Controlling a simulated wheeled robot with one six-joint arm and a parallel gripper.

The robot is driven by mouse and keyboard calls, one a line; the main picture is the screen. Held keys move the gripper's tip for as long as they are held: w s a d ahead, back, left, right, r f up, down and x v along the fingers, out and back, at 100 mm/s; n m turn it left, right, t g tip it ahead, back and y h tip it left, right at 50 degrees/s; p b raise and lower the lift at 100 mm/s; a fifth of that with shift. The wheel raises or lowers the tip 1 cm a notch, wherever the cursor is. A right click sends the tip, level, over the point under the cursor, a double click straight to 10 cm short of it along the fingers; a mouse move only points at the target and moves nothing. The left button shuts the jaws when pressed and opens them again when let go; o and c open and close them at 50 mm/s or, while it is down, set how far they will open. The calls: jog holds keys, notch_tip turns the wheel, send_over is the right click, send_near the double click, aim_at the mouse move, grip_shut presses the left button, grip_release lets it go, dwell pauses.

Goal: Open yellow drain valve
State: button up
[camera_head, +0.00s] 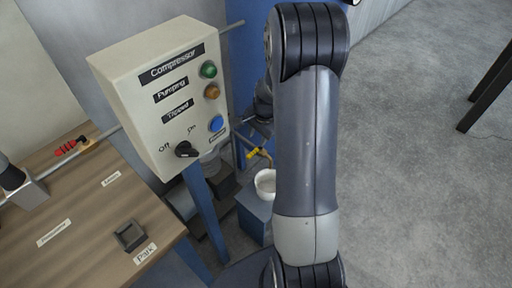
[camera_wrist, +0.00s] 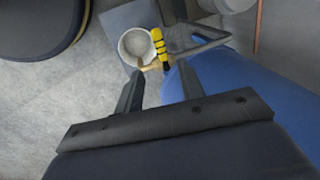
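The yellow drain valve handle (camera_head: 253,153) shows in the head view just left of my arm, below the control box. In the wrist view the yellow-and-black handle (camera_wrist: 159,45) lies beside a white cup (camera_wrist: 134,58), above a brass-coloured pipe. The cup (camera_head: 265,184) also shows in the head view, standing on a blue block. My gripper (camera_wrist: 161,75) is open and empty, its two fingers apart and pointing toward the handle. The handle appears beyond the fingertips and not between them. In the head view my arm hides much of the gripper.
A blue tank (camera_wrist: 245,105) lies close to the right finger. A grey metal bracket (camera_wrist: 200,40) stands right of the handle. The control box (camera_head: 160,95) with buttons and a black knob (camera_head: 186,150) is left of my arm. A wooden table (camera_head: 95,215) is at left; grey floor is open at right.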

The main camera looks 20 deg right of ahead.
aim_at(253, 152)
jog(key=f, duration=0.3)
jog(key=w+f, duration=0.1)
jog(key=f, duration=0.5)
jog(key=shift+w+a+b, duration=0.3)
jog(key=shift+w+b, duration=0.05)
jog(key=shift+b, duration=0.05)
grip_shut()
